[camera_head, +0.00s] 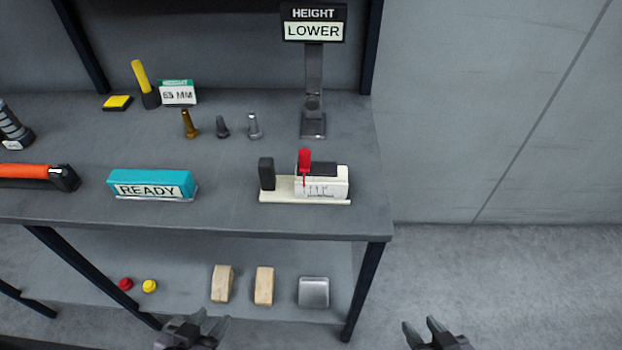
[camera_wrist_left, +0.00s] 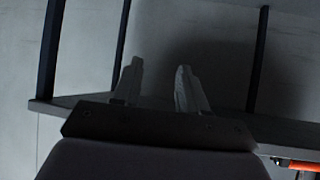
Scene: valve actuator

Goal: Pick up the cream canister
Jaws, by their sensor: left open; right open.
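I cannot make out a cream canister in either view. My left gripper (camera_head: 211,319) is open and empty at the bottom of the head view, in front of the workbench. In the left wrist view its two fingers (camera_wrist_left: 159,70) stand apart with nothing between them. My right gripper (camera_head: 421,325) is open and empty, lower right, over the floor to the right of the bench.
The grey bench (camera_head: 230,220) holds a teal READY block (camera_head: 150,184), a cream fixture (camera_head: 325,184) with a red lever, several bolts, an orange-handled tool (camera_head: 30,171) and a HEIGHT LOWER sign (camera_head: 313,24). A lower shelf holds wooden blocks (camera_head: 264,286) and a metal tray (camera_head: 313,305).

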